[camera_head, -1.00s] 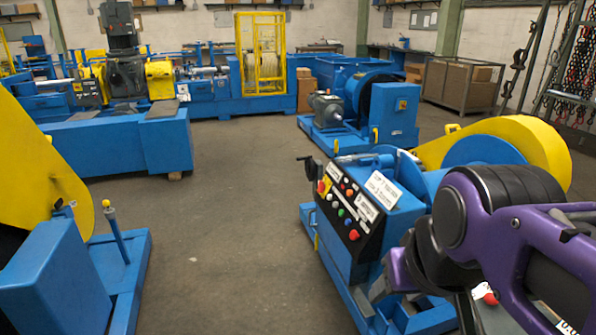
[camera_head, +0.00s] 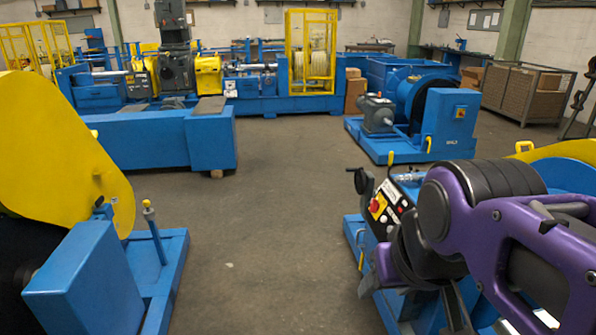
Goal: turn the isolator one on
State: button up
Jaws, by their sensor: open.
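A blue machine at the lower right carries a sloped black control panel (camera_head: 399,199). A red and yellow switch (camera_head: 378,205) sits at the panel's left end, with a black handle (camera_head: 364,181) just beyond it. I cannot tell whether this switch is isolator one, as no label is readable. My gripper (camera_head: 372,281) is open, low in front of the near machine, partly hidden, and apart from the switch.
Open concrete floor (camera_head: 270,220) runs between the machines. A blue machine with a yellow guard (camera_head: 70,140) and an upright yellow-tipped lever (camera_head: 150,218) stands at the left. A long blue bench (camera_head: 140,140) and a yellow cage (camera_head: 311,50) are behind.

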aim_at(374, 206)
jog(key=i+j, duration=0.1)
jog(key=i, duration=0.45)
jog(key=i+j, duration=0.15)
jog(key=i, duration=0.35)
jog(key=i+j+z, duration=0.1)
jog(key=i+z, duration=0.35)
jog(key=i+j+z, duration=0.2)
jog(key=z, duration=0.3)
